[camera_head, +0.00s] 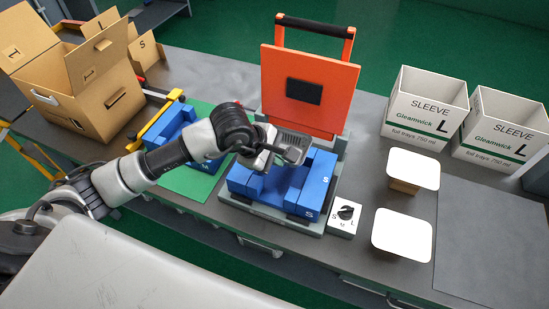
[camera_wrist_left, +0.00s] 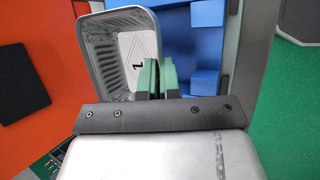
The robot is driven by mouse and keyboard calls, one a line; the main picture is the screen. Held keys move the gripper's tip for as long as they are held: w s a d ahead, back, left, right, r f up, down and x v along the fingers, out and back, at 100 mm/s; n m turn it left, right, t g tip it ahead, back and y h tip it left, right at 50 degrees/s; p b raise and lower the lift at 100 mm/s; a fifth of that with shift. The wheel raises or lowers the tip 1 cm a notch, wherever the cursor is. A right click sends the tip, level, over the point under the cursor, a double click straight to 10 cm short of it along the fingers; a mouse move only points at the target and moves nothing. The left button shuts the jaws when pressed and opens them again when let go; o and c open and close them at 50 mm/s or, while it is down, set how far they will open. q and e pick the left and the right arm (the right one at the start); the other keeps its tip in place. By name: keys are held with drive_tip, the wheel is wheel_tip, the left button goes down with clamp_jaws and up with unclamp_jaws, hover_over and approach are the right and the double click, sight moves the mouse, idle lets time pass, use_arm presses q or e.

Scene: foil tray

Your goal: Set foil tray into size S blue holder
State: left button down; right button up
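The foil tray (camera_wrist_left: 92,50) is silver with ribbed walls and has a white label inside. My left gripper (camera_wrist_left: 160,78) has its green fingers close together at the tray's near right rim, gripping it. In the head view the left gripper (camera_head: 284,148) holds the tray (camera_head: 294,141) above the back part of the blue holder (camera_head: 318,180) marked S, in front of the raised orange lid. The blue holder also shows right of the tray in the wrist view (camera_wrist_left: 207,55). The tray looks clear of the holder, though its underside is hidden. My right gripper is not in view.
The orange lid (camera_head: 278,75) stands open behind the holder. Another blue holder (camera_head: 170,127) lies on a green mat (camera_head: 190,182). White lids (camera_head: 413,167) and sleeve boxes (camera_head: 427,105) stand right; cardboard boxes (camera_head: 75,75) stand left.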

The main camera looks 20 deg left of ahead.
use_arm(q)
drive_tip(key=shift+d+f, duration=0.3)
wheel_tip(320, 180, down, 4)
drive_tip(key=shift+a+r+b, duration=0.1)
drive_tip(key=shift+b, duration=1)
wheel_tip(320, 180, down, 4)
drive_tip(key=shift+r+b, duration=0.25)
drive_tip(key=shift+b, duration=0.85)
drive_tip(key=shift+f+b, duration=0.65)
drive_tip(key=shift+b, duration=0.05)
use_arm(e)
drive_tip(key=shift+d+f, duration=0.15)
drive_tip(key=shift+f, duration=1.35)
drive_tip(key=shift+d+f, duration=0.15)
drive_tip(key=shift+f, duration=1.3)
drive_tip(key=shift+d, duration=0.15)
use_arm(q)
drive_tip(key=c, duration=1.3)
unclamp_jaws()
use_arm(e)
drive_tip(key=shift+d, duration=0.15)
